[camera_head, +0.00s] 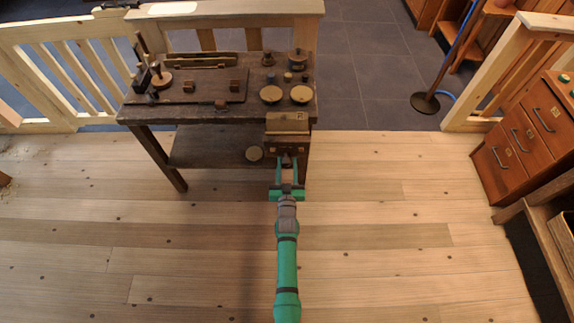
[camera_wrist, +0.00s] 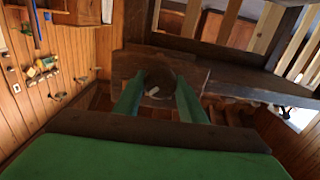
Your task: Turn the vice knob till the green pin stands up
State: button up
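The vice (camera_head: 287,143) is a brown wooden block at the front right corner of the dark workbench. Its dark round knob (camera_head: 287,160) faces me, and in the wrist view the knob (camera_wrist: 161,79) is between my two green fingers, with a small pale mark low on its face. My gripper (camera_head: 288,162) points straight at the vice, with one finger on each side of the knob. In the wrist view my gripper (camera_wrist: 160,84) looks open, with narrow gaps beside the knob; any contact is too small to tell. I cannot make out the green pin in either view.
The workbench (camera_head: 215,112) carries several spools, discs and tools behind the vice. A light wooden railing (camera_head: 60,30) runs behind it. A drawer cabinet (camera_head: 530,130) stands at the right. The plank floor around my arm is clear.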

jog(key=c, duration=0.4)
jog(key=shift+c, duration=0.2)
jog(key=shift+m, duration=0.4)
jog(key=m, duration=0.5)
jog(key=shift+d+m, duration=0.1)
jog(key=shift+m, duration=0.2)
jog(key=m, duration=0.6)
jog(key=shift+s+f, duration=0.1)
jog(key=shift+f, duration=0.05)
jog(key=m, duration=0.6)
jog(key=shift+f+m, duration=0.1)
jog(key=shift+m, duration=0.3)
jog(key=m, duration=0.5)
jog(key=shift+f+m, duration=0.1)
jog(key=shift+m, duration=0.2)
